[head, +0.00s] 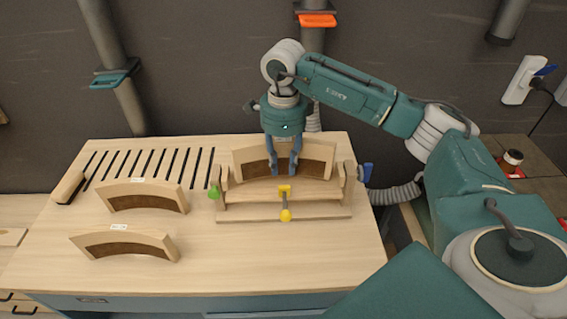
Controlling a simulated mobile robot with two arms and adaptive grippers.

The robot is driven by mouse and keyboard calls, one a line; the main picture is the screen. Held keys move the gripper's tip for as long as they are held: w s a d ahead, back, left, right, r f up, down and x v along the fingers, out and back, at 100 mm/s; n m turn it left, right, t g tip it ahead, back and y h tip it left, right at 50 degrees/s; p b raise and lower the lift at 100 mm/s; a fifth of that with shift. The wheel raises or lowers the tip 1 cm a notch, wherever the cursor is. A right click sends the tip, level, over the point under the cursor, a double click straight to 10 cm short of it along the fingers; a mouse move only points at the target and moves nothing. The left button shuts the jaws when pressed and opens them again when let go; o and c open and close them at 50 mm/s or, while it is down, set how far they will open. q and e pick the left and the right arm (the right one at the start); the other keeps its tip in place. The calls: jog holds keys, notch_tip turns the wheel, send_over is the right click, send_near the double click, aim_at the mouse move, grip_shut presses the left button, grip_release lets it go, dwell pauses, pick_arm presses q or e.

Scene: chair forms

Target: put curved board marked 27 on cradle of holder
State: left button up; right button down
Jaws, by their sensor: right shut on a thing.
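My right gripper (284,170) points down over the wooden holder (320,212) at the back right of the table. It is shut on a curved board (250,158), pale wood with a brown inner curve. The board stands upright with its arch upward, between the holder's side posts. I cannot tell whether it rests on the cradle, and no number on it is readable. Two similar curved boards, the upper one (152,186) and the lower one (140,238), lie to the left with small white labels too small to read. My left gripper is not in view.
The holder has a green knob (214,192), a yellow clamp (285,214) and a blue handle (366,172). A slotted rack area (150,164) and a wooden block (69,187) are at the table's back left. The table's front right (300,260) is clear.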

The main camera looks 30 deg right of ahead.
aim_at(282, 141)
jog(key=c, duration=1.4)
grip_release()
jog(key=shift+s+a+f, duration=0.15)
jog(key=shift+s+f, duration=0.2)
jog(key=shift+f, duration=0.15)
jog(key=shift+w+f, duration=0.15)
jog(key=shift+w, duration=0.05)
jog(key=shift+r+p, duration=0.5)
jog(key=shift+r, duration=0.1)
jog(key=r+b, duration=0.1)
jog(key=r, duration=0.3)
jog(key=r+b, duration=0.1)
jog(key=r, duration=0.1)
jog(key=shift+w+r+b, duration=0.25)
jog(key=shift+r+b, duration=0.05)
jog(key=shift+r, duration=0.1)
notch_tip(282, 141, up, 4)
jog(key=shift+r+p, duration=0.25)
jog(key=shift+p, duration=0.05)
jog(key=shift+s+r, duration=0.1)
jog(key=shift+r, duration=0.55)
